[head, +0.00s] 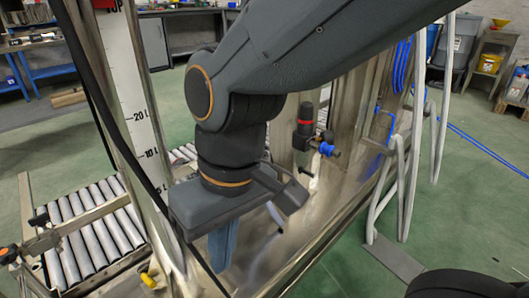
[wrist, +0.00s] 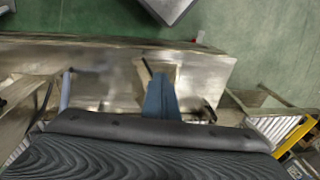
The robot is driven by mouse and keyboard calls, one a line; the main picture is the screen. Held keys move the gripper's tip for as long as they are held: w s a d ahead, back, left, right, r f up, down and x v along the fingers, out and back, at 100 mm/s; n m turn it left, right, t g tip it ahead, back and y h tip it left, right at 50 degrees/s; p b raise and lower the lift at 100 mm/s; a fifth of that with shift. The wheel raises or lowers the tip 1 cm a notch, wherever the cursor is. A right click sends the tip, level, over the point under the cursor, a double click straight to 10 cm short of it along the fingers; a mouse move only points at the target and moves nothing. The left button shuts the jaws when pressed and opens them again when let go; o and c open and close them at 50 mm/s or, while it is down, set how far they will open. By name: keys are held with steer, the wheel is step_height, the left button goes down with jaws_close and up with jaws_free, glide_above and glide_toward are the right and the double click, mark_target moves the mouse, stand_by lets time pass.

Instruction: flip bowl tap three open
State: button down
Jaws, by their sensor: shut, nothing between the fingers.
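My gripper (head: 222,260) hangs down in the head view over the metal frame, its blue fingers together and empty. In the wrist view the fingers (wrist: 160,92) point away over a shiny metal surface. A tap with a blue handle (head: 327,148) sits on the metal column to the right of my gripper, clearly apart from it. A black cylinder with a red band (head: 305,126) stands beside that tap. I cannot tell which fitting is bowl tap three. My arm and gripper hide part of the metalwork behind them.
A roller conveyor (head: 90,228) lies at the left. A scale strip (head: 135,100) rises close to my arm. Pale hoses (head: 405,165) stand at the right. Beyond the metal surface (wrist: 110,75), the green floor (wrist: 90,18) is largely open.

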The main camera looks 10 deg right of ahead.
mark_target(306, 172)
steer(key=shift+w+d+r, duration=0.1)
steer(key=w+d+r+n+t+h+p, duration=0.1)
steer(key=w+d+n+h+p, duration=0.1)
steer(key=w+d+n+p, duration=0.5)
steer(key=w+d+r+n+t+h+p, duration=0.1)
steer(key=w+d+r+n+h+p, duration=0.1)
steer(key=w+d+n+p, duration=0.5)
steer(key=w+n+h+p, duration=0.1)
steer(key=w+n+p, duration=0.3)
steer(key=w+p, duration=0.2)
steer(key=shift+w+d+n+t, duration=0.3)
steer(key=shift+d, duration=0.1)
steer(key=w+d+f+b, duration=0.3)
steer(key=d+f, duration=0.3)
steer(key=f, duration=0.3)
steer(key=shift+w+b, duration=0.4)
steer(key=shift+w, duration=0.35)
